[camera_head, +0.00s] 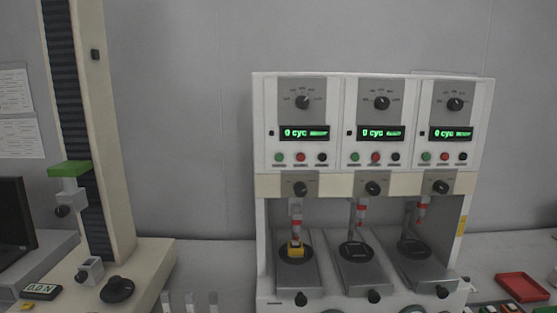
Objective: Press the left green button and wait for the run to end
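A white test machine (259,130) with three side-by-side stations stands right of the middle. Each station has a dial, a lit green display and a row of green, red and black buttons. The left green button (279,157) is at the left end of the left station's row. The left display (303,133) reads "0 cyc". Below it, a yellow piece (296,252) sits on the round black pad of the left station, under a plunger with a red band (295,223). Neither of my grippers is in view.
A tall cream column tester (110,150) stands at the left, its small display (41,291) reading about "0.0 N". A red tray (522,287) lies at the right. Grey upright pieces (190,301) stand at the front between the machines. A dark screen (14,212) is at the far left.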

